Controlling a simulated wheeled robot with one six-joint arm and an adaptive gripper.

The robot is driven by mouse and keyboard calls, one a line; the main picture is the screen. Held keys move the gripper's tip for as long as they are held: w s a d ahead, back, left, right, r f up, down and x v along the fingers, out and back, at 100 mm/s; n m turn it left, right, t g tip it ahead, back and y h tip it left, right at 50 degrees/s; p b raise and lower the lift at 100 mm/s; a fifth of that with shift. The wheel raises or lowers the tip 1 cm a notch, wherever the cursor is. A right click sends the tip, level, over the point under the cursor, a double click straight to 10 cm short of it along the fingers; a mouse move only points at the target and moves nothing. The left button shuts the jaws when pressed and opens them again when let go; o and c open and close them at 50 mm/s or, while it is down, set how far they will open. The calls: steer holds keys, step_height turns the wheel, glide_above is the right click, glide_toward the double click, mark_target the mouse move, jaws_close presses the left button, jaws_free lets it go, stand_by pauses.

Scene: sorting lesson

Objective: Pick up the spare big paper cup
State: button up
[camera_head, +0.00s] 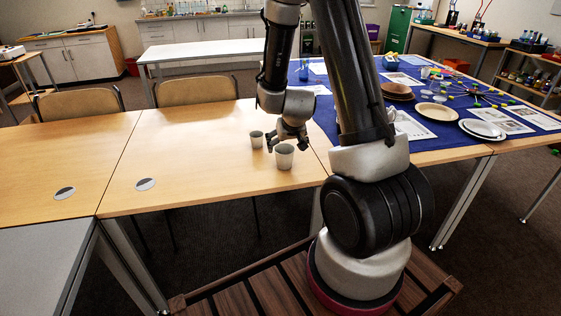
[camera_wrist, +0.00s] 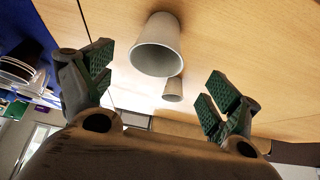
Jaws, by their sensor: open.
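Two pale grey paper cups stand on the wooden table. The larger-looking cup (camera_head: 285,157) is nearer me, and the smaller-looking cup (camera_head: 257,141) is just behind it to the left. My gripper (camera_head: 287,145) is low over the table, close to both cups, with nothing between its fingers. In the wrist view, my gripper (camera_wrist: 157,82) has its fingers spread wide. The larger-looking cup (camera_wrist: 157,48) shows ahead between them, and the smaller-looking cup (camera_wrist: 173,89) shows beyond it. I cannot tell whether the fingers touch either cup.
The wooden table (camera_head: 200,150) is clear to the left, apart from two small oval inserts. A blue cloth (camera_head: 425,120) to the right bears plates, papers and small coloured pieces. Two chairs (camera_head: 195,90) stand at the far edge. A white table (camera_head: 210,52) is behind.

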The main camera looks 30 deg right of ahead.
mark_target(284, 150)
steer(key=x, duration=0.7)
steer(key=shift+d, duration=0.25)
steer(key=c, duration=0.8)
